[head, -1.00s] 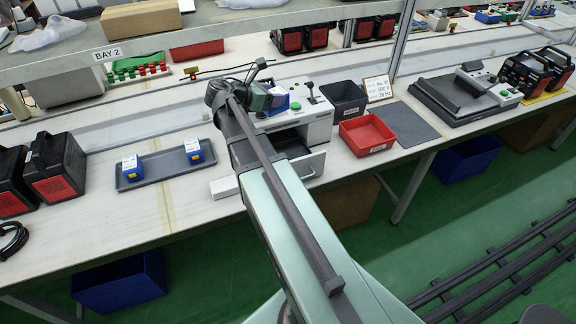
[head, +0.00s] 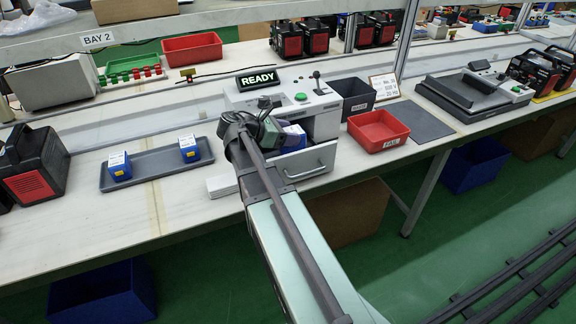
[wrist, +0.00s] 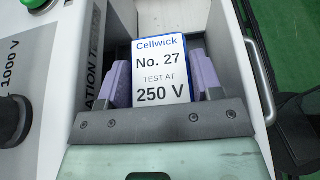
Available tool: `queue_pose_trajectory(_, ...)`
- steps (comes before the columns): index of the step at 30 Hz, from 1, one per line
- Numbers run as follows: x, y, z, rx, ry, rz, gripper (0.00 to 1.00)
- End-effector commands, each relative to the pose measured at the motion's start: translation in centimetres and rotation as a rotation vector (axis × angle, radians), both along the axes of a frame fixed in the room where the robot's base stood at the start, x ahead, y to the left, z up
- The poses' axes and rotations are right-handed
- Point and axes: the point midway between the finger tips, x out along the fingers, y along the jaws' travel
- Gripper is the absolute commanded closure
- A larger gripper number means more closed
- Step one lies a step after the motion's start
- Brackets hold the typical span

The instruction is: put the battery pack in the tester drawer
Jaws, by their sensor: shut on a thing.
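The battery pack (wrist: 160,68) is blue with a white label reading "Cellwick No. 27 TEST AT 250 V". In the head view the pack (head: 293,138) shows partly behind my gripper (head: 276,134). My gripper (wrist: 161,85) is shut on the pack, with a purple-padded finger on each side. The tester drawer (head: 309,165) is pulled out at the front of the white tester (head: 322,122). In the wrist view the drawer's wall (wrist: 240,70) stands right of the pack, which is over or inside the drawer. I cannot tell whether it touches the drawer floor.
The tester's display (head: 258,79) reads READY. A red FAIL bin (head: 378,131) and a dark bin (head: 352,98) stand to the right. A grey tray (head: 150,172) with two blue packs lies to the left. A dial marked 1000 V (wrist: 12,120) shows at left in the wrist view.

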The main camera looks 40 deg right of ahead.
Motion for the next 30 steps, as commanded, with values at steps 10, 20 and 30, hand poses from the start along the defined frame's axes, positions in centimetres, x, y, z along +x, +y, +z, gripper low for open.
queue_pose_trajectory(10, 0.0, 0.0, -4.0, -0.001, 0.0, 0.0, 0.85)
queue_pose_trajectory(20, 0.0, 0.0, -4.8, -0.001, 0.0, 0.0, 0.85)
queue_pose_trajectory(30, 0.0, 0.0, -5.1, 0.0, 0.0, 0.0, 0.15)
